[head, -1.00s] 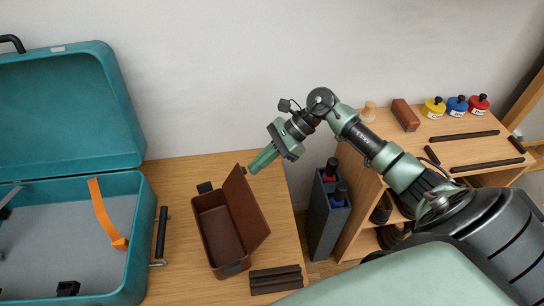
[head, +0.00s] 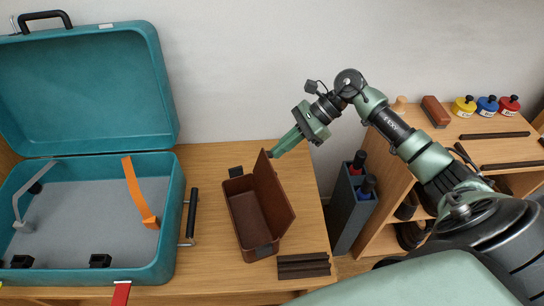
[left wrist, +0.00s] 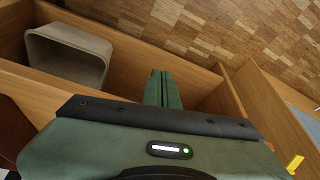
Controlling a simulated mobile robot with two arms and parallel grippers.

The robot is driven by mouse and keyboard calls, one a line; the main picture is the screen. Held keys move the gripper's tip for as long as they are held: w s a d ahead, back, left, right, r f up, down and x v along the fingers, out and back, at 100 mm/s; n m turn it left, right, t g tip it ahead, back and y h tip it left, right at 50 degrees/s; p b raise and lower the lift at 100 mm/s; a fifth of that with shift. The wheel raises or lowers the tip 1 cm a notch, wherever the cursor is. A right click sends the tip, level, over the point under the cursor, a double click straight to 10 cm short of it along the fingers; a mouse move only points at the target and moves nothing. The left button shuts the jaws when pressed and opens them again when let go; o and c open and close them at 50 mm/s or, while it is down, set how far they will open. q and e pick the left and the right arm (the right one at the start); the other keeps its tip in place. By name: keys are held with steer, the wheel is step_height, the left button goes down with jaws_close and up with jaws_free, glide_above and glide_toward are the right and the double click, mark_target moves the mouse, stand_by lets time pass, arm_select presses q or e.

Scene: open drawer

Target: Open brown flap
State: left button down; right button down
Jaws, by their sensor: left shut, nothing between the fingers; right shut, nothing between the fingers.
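The brown box (head: 240,215) stands on the wooden table in the head view, its inside visible and empty. Its brown flap (head: 272,192) is raised along the box's right side, standing up and leaning right. My right gripper (head: 273,154) is shut and empty, its tip at the far upper corner of the flap; I cannot tell whether it touches. My left gripper is not in the head view. In the left wrist view, my left gripper (left wrist: 163,90) is shut and empty above a wooden compartment.
An open teal case (head: 175,225) with an orange strap (head: 138,193) stands left of the box. Dark bars (head: 303,266) lie at the table's front. A grey holder with bottles (head: 352,208) stands right of the table. A beige bin (left wrist: 68,58) sits in a wooden compartment.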

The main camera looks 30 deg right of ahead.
steer(key=shift+w+a+r+h+p, duration=0.1)
steer(key=shift+a+r+h+p, duration=0.35)
steer(key=shift+r, duration=0.2)
arm_select(q)
steer(key=shift+r, duration=0.55)
arm_select(e)
steer(key=shift+w+a+r, duration=0.1)
steer(key=shift+a+r, duration=0.1)
steer(key=shift+a, duration=0.05)
steer(key=shift+r, duration=0.1)
